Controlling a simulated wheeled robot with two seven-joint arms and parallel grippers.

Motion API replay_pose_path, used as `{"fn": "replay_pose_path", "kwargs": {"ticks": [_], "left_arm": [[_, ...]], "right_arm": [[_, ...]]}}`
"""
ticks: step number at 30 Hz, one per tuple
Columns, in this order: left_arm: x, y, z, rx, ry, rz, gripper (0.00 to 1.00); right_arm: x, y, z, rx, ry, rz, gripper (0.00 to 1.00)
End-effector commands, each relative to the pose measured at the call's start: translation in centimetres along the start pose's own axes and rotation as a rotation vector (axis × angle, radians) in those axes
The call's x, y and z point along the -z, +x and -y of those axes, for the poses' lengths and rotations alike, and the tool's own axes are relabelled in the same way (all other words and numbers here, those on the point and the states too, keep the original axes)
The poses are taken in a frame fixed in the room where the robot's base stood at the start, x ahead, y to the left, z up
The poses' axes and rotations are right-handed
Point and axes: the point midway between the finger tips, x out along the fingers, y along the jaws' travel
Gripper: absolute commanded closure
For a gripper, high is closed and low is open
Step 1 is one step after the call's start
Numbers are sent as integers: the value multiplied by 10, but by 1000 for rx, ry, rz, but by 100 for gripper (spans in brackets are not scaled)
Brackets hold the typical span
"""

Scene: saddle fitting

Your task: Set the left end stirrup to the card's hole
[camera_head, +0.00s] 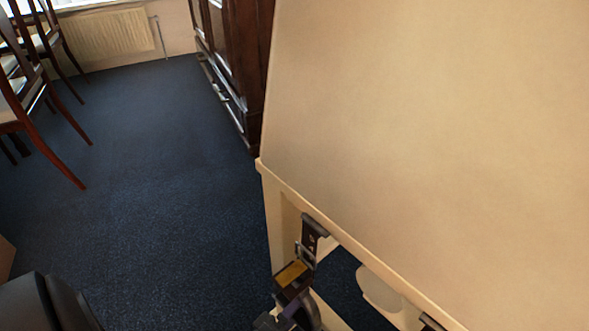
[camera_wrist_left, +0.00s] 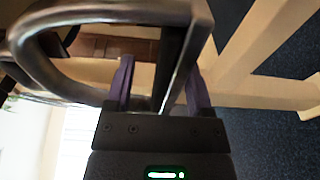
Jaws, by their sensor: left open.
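A dark strap (camera_head: 313,232) with pale holes and a buckle hangs at the near left edge of a large beige surface (camera_head: 420,120). Below the buckle is a dark piece with a tan face (camera_head: 291,273); I cannot tell what it is. My left gripper (camera_head: 298,305) is just below it, partly cut off. In the left wrist view the gripper's purple fingers (camera_wrist_left: 160,88) are apart, with a dark upright bar between them. A grey metal loop (camera_wrist_left: 40,68), apparently the stirrup, curves close above and to the left. I cannot identify the card. My right gripper is out of view.
A pale leg (camera_head: 283,225) and frame rails stand under the beige surface. A rounded whitish object (camera_head: 380,292) shows below its edge. A dark wooden cabinet (camera_head: 235,60) and chairs (camera_head: 35,100) stand further back.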

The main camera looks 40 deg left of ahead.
Motion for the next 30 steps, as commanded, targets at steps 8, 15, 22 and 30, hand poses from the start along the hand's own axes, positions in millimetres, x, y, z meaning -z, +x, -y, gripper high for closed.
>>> {"fn": "replay_pose_path", "kwargs": {"ticks": [8, 15, 22, 30], "left_arm": [[0, -47, -1, 4, 0, 0, 32], [0, -94, 0, 2, 0, 1, 32], [0, -100, 0, 0, 0, 0, 32], [0, -99, 0, 0, 0, 0, 32]], "right_arm": [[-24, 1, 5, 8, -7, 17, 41], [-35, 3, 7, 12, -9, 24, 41], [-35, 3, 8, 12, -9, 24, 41], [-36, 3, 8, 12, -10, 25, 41]]}}
